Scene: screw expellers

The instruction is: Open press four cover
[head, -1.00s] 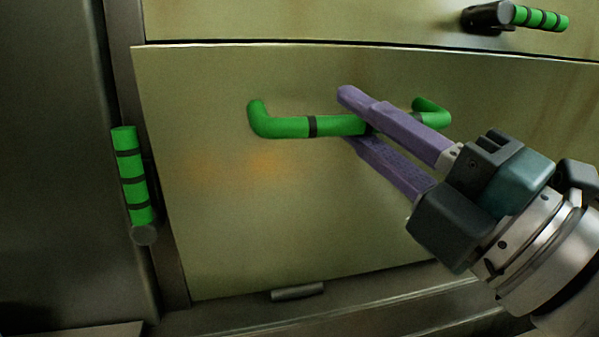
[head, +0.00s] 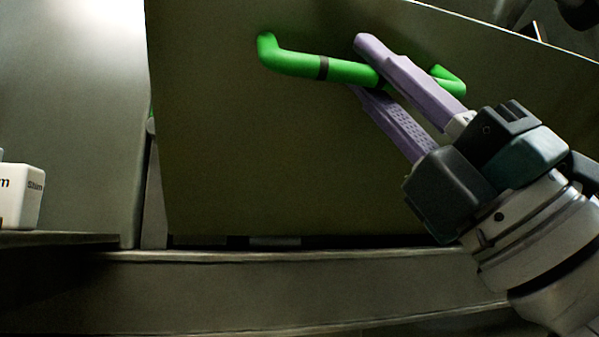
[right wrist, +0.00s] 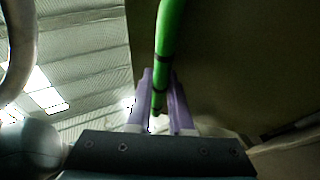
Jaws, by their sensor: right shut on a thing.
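The press cover (head: 230,165) is a large flat panel, now dark and in shade, tilted out from the press with its top edge slanting at the upper right. Its green bar handle (head: 300,64) has dark bands and bent ends. My right gripper (head: 366,68) comes in from the right, shut on the handle, with one purple finger above the bar and one below. The right wrist view also shows the green handle (right wrist: 169,40) running between the purple fingers (right wrist: 158,92). My left gripper is not in view.
A metal ledge (head: 300,285) runs below the cover. A white box with printed letters (head: 22,196) stands on a dark shelf at the far left. A grey metal panel (head: 75,110) stands left of the cover. The right wrist view shows a ribbed ceiling with lights.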

